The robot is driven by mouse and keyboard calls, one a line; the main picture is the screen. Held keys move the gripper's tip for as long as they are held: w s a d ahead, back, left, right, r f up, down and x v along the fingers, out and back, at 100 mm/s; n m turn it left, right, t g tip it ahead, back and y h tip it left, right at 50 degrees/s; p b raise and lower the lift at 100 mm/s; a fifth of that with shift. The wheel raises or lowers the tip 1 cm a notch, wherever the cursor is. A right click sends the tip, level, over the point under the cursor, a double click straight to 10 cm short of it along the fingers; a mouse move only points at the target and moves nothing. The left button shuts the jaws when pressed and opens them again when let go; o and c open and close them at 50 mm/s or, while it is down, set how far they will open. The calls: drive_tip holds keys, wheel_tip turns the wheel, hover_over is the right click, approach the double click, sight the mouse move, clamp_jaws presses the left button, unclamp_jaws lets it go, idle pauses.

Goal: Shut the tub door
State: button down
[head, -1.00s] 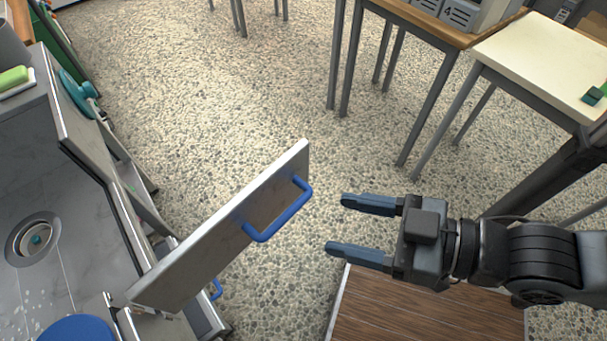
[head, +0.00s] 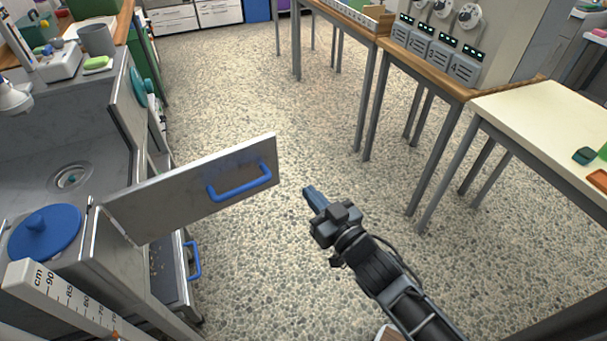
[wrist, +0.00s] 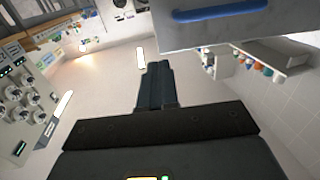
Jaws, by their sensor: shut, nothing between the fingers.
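The tub door (head: 160,202) is a grey panel with a blue handle (head: 240,182). It stands swung open, out over the floor from the grey tub (head: 50,152) at the left. My gripper (head: 308,190) is shut and empty, a little to the right of the door's free edge, apart from it. In the wrist view the shut fingers (wrist: 157,80) point up the picture, and the door (wrist: 235,32) with its blue handle (wrist: 218,10) shows above and to the right of them.
A blue round lid (head: 45,235) and a measuring scale (head: 60,295) are at the near left. An open drawer with a blue handle (head: 193,260) sits below the door. Tables (head: 545,120) stand at the right. The speckled floor (head: 260,90) between is clear.

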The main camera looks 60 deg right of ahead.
drive_tip(key=p, duration=0.2)
approach(277, 151)
drive_tip(key=x, duration=0.6)
drive_tip(key=shift+w+d, duration=0.15)
drive_tip(key=shift+w, duration=0.25)
